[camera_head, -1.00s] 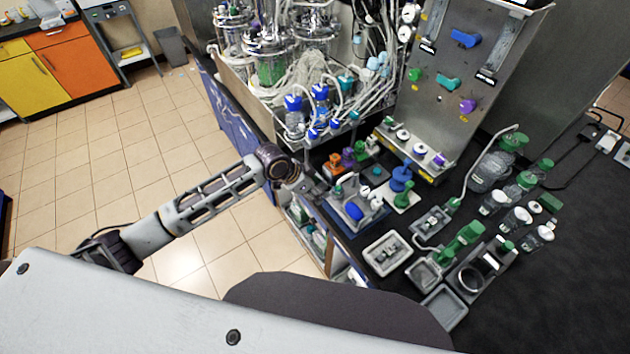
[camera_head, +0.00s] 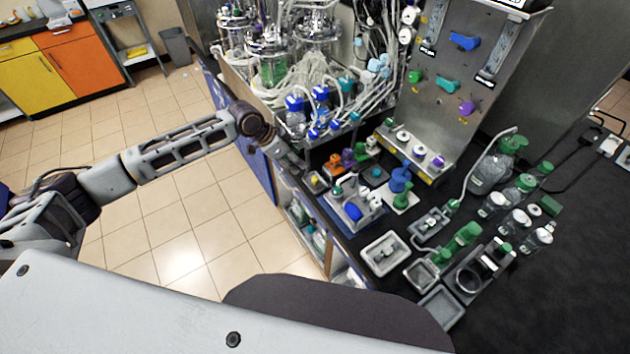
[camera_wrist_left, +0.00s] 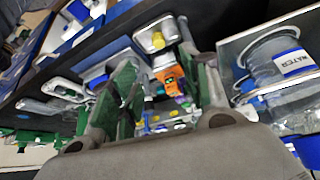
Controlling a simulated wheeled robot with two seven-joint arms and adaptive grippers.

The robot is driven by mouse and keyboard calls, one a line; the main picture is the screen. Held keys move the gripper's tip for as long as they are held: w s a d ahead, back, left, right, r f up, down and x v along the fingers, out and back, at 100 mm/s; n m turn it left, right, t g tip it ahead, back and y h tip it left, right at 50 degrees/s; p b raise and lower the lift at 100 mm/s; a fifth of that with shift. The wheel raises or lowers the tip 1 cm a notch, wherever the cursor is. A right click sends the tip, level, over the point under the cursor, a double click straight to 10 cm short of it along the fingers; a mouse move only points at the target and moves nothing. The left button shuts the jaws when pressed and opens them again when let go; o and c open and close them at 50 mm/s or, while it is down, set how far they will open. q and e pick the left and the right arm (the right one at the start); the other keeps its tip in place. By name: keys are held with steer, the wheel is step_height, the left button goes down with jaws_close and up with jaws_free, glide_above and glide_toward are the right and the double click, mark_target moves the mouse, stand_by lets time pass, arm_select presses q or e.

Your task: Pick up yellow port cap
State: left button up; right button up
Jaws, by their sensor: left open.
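The yellow port cap (camera_head: 314,178) sits in a small grey tray (camera_head: 313,187) near the left edge of the black bench. In the left wrist view a small yellow piece, apparently the cap (camera_wrist_left: 158,41), shows in a pale-rimmed tray beyond my fingers. My left gripper (camera_head: 293,161) is just up and left of the cap in the head view, apart from it. In the left wrist view the open left gripper (camera_wrist_left: 162,75) shows green-padded fingers with nothing held between them. My right gripper is not in view.
Orange (camera_head: 335,161) and purple (camera_head: 348,157) fittings stand right of the cap. A tray with a blue piece (camera_head: 354,211) lies below it. Tubing and blue-capped bottles (camera_head: 294,106) crowd the bench behind. The floor at left is clear.

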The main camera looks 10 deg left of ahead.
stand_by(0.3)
arm_select(q)
glide_toward(314, 178)
steer(key=shift+b+x, duration=1.05)
steer(key=shift+x, duration=0.65)
steer(key=shift+w+d+f, duration=0.15)
steer(key=shift+d, duration=0.1)
steer(key=shift+b, duration=0.35)
steer(key=shift+b+x, duration=1.25)
steer(key=shift+b, duration=0.2)
steer(key=shift+b+x, duration=0.95)
steer(key=shift+b, duration=0.1)
steer(key=shift+d+f+b, duration=0.1)
steer(key=shift+f+b, duration=0.35)
steer(key=shift+b, duration=0.05)
